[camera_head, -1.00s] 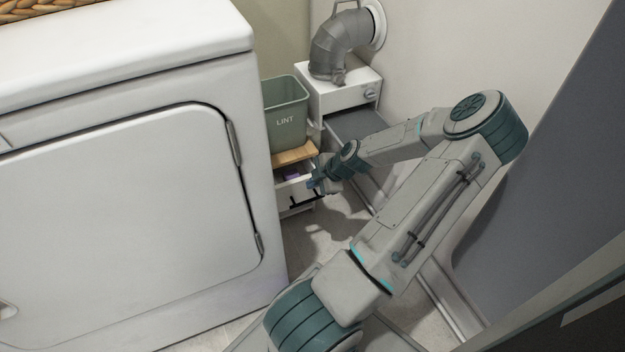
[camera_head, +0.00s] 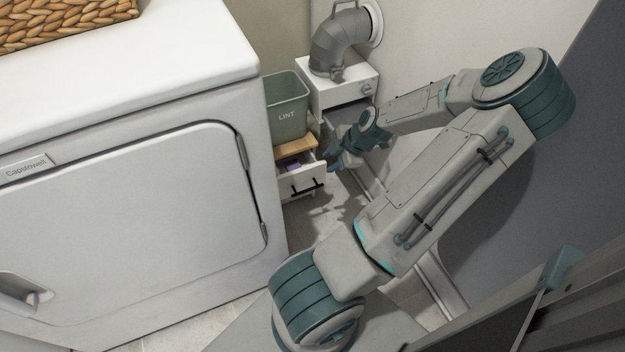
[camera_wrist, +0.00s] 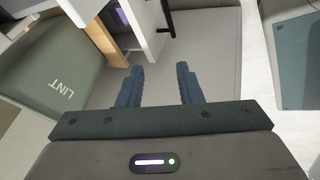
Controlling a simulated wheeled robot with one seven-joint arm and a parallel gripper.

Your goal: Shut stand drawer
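The stand (camera_head: 297,147) is a small unit with a wooden top, beside the dryer. Its white drawer (camera_head: 303,183) is pulled open, with a dark bar handle on the front and a purple item (camera_head: 293,164) inside. In the wrist view the drawer front (camera_wrist: 148,28) and its black handle (camera_wrist: 167,17) show at the top, beyond the fingers. My gripper (camera_head: 334,163) is just right of the drawer front; contact cannot be told in the head view. In the wrist view my gripper (camera_wrist: 160,67) is open, with nothing between its fingers.
A green LINT bin (camera_head: 287,108) sits on the stand. The white dryer (camera_head: 120,215) fills the left side. A white box (camera_head: 340,92) with a grey duct (camera_head: 341,42) is behind. A wicker basket (camera_head: 65,22) sits on the dryer. Floor below the drawer is clear.

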